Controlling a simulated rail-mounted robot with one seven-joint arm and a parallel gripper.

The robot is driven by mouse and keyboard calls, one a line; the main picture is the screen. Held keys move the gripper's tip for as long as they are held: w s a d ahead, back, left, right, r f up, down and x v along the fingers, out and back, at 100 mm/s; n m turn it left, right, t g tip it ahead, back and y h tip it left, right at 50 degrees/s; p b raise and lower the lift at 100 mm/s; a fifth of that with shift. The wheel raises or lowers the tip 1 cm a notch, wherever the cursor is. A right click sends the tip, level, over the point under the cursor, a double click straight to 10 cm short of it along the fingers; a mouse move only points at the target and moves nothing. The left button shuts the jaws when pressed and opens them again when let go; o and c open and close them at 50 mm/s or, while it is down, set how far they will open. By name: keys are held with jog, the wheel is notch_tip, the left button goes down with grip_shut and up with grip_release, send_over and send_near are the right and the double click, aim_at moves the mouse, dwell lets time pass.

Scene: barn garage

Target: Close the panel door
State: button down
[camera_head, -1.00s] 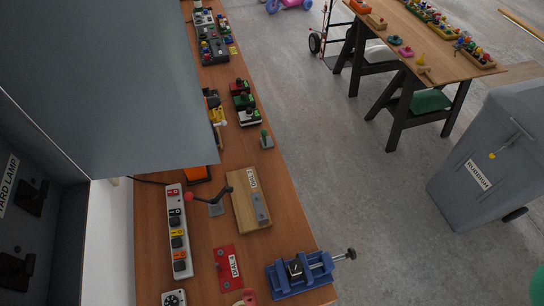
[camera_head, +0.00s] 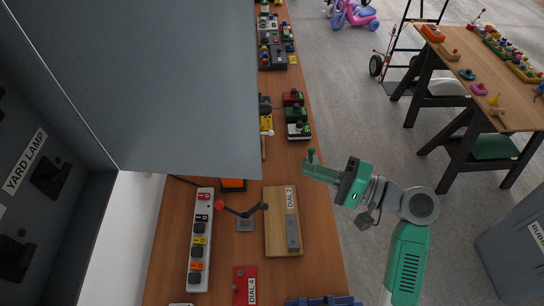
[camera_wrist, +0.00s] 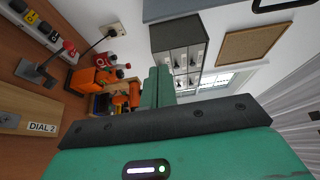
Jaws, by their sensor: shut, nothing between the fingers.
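The panel door (camera_head: 190,85) is a large grey slab at the upper left of the head view. It stands open, swung out from the grey panel box (camera_head: 75,168) and overhanging the bench. The box interior shows a "YARD LAMP" label and dark switches. In the wrist view, a grey box with dark switches (camera_wrist: 180,55) appears beyond the fingers; a grey slab at the top edge may be the door. My green gripper (camera_head: 306,168) is shut and empty, right of the door's lower right corner, apart from it in the picture. It also shows in the wrist view (camera_wrist: 158,88).
The wooden bench (camera_head: 325,265) holds a power strip (camera_head: 200,240), a lever with a red knob (camera_head: 243,220), a "DIAL 2" block (camera_head: 275,240) and a red "DIAL 4" plate (camera_head: 240,288). A second table (camera_head: 455,75) and a grey bin (camera_head: 510,255) stand right.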

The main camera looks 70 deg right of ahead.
jog(key=w+a+p, duration=0.2)
jog(key=w+p, duration=0.1)
jog(key=w, duration=0.6)
jog(key=shift+a+p, duration=0.15)
jog(key=shift+p, duration=0.2)
jog(key=shift+a, duration=0.1)
